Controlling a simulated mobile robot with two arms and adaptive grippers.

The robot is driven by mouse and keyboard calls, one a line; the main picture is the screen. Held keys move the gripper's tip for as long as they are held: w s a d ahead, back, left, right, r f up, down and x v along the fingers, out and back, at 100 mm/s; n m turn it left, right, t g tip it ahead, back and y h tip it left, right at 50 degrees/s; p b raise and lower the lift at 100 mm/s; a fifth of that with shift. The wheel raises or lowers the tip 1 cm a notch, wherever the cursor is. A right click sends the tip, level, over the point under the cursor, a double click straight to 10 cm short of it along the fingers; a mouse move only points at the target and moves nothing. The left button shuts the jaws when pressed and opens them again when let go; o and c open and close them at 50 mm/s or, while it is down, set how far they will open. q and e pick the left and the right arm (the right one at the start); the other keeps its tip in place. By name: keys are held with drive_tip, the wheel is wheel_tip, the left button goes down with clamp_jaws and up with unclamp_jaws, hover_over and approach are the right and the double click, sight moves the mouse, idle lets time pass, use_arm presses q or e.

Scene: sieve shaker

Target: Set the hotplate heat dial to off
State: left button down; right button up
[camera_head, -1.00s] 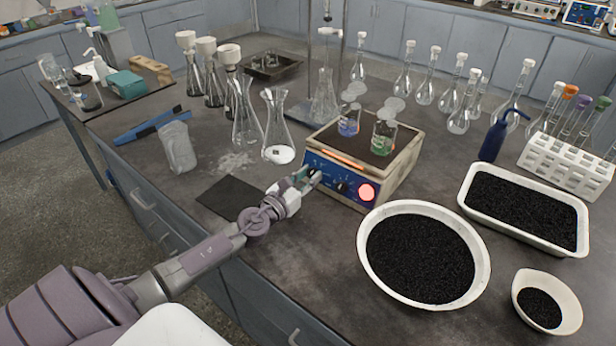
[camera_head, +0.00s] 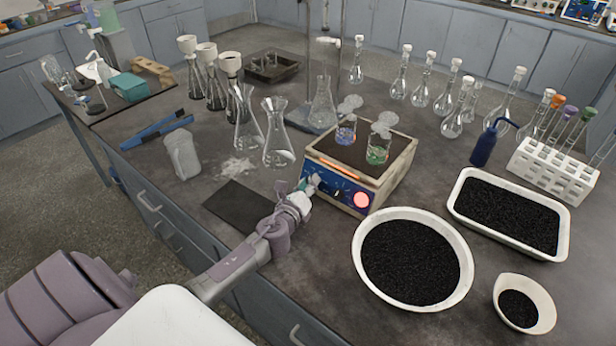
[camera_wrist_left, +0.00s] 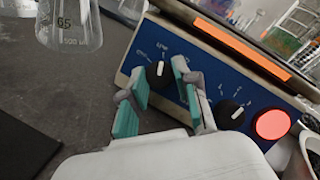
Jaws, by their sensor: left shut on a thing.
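The hotplate (camera_head: 380,183) has a blue front panel with two black dials and a lit red round light (camera_head: 361,200). The left dial (camera_wrist_left: 158,75) has a white pointer line aimed roughly upward in the left wrist view; its printed labels are too small to read surely. The right dial (camera_wrist_left: 229,114) is free, with its pointer toward upper right. My left gripper (camera_head: 305,187) is at the panel's left side; in the left wrist view its teal-padded fingers (camera_wrist_left: 160,80) straddle the left dial and are shut on it. In the head view the gripper hides this dial. My right gripper is not in view.
Beakers with blue (camera_head: 346,131) and green (camera_head: 378,152) liquid steam on the hotplate. A flask (camera_head: 278,140) stands close to its left. A white bowl of black grains (camera_head: 366,290) is in front on the right. A dark mat (camera_head: 237,206) lies left of my gripper.

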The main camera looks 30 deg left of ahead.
use_arm(q)
drive_tip(key=n+g+p, duration=0.1)
drive_tip(key=n+p, duration=0.1)
drive_tip(key=n, duration=0.1)
drive_tip(key=n+g+p, duration=0.1)
drive_tip(key=n+p, duration=0.2)
drive_tip(key=r+n+g+y+p, duration=0.1)
drive_tip(key=n+p, duration=0.1)
drive_tip(key=p, duration=0.1)
drive_tip(key=shift+n, duration=0.4)
drive_tip(key=shift+f+n+g+p, duration=0.1)
drive_tip(key=shift+n+g+p, duration=0.3)
drive_tip(key=shift+n+p, duration=0.5)
drive_tip(key=shift+f+n+p, duration=0.15)
drive_tip(key=shift+n+p, duration=0.35)
drive_tip(key=shift+n, duration=0.1)
drive_tip(key=c, duration=0.9)
unclamp_jaws()
drive_tip(key=shift+o, duration=0.2)
drive_tip(key=v, duration=1.2)
drive_tip(key=shift+r, duration=0.25)
